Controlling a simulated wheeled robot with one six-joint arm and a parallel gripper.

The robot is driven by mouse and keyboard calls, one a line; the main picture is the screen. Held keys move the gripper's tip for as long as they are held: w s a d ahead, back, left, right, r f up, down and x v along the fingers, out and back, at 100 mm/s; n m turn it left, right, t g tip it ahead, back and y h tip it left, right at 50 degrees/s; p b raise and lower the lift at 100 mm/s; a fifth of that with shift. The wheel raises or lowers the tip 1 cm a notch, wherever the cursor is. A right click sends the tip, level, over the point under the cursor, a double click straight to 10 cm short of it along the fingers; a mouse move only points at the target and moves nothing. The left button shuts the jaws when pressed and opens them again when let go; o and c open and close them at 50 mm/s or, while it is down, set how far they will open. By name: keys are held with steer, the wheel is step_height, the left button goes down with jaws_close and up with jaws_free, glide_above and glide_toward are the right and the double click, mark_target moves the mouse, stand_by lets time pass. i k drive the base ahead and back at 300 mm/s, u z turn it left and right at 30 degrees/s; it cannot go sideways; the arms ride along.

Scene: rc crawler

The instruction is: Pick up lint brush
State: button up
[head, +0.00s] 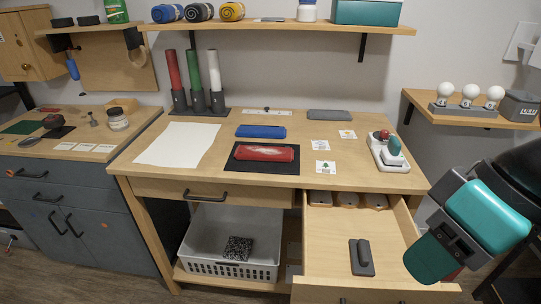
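A dark grey flat block with a raised bar handle (361,257) lies in the open drawer (330,232), right of the drawer's middle. It looks like the lint brush, though its underside is hidden. My gripper (434,258), teal and dark grey, is at the lower right, over the drawer's right side wall. It is apart from the dark block and to its right.
The workbench (215,172) above the drawer carries a red roll on a dark mat (262,170), a blue roll (261,131) and a white caddy (390,155). Small dividers (346,199) line the drawer's back. A white basket (228,240) stands below left. The drawer floor around the block is clear.

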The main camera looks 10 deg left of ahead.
mark_target(363, 264)
steer(key=u, duration=2.6)
steer(key=k, duration=0.85)
steer(key=z, duration=1.55)
steer(key=i, duration=0.5)
steer(key=u, duration=0.1)
